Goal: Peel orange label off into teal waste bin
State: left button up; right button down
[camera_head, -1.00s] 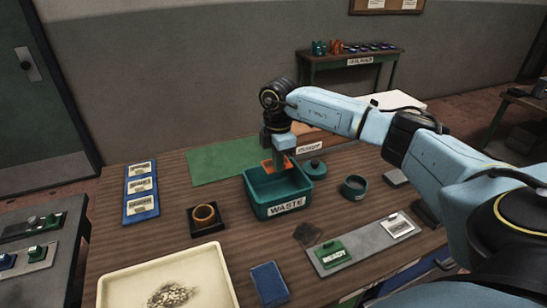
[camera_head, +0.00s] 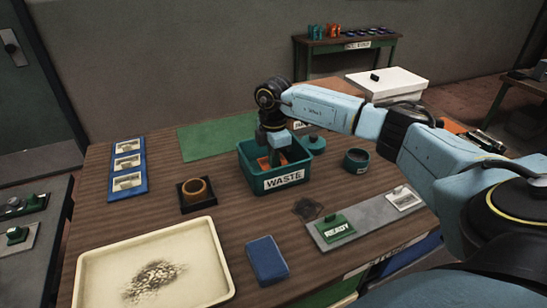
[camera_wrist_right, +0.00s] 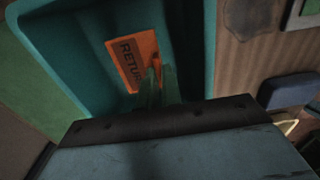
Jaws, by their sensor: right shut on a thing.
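The teal waste bin (camera_head: 247,172) with a white "WASTE" plate stands on the wooden table. My right gripper (camera_head: 275,157) reaches down into it from above. The orange label (camera_head: 263,163) is inside the bin's opening, partly hidden by the gripper. My left gripper is not in view.
A dark teal round cup (camera_head: 356,161) and a grey strip with a green "READY" block (camera_head: 335,228) lie right of the bin. A small black stand with an amber ring (camera_head: 195,190) is to its left. A cream tray (camera_head: 90,268) and blue pad (camera_head: 267,260) lie in front.

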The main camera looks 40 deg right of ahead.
jog(key=c, duration=1)
grip_release()
jog(key=shift+c, duration=0.2)
notch_tip(320, 180, up, 7)
jog(key=p, duration=0.6)
jog(key=shift+p, duration=0.35)
jog(key=shift+f, duration=0.1)
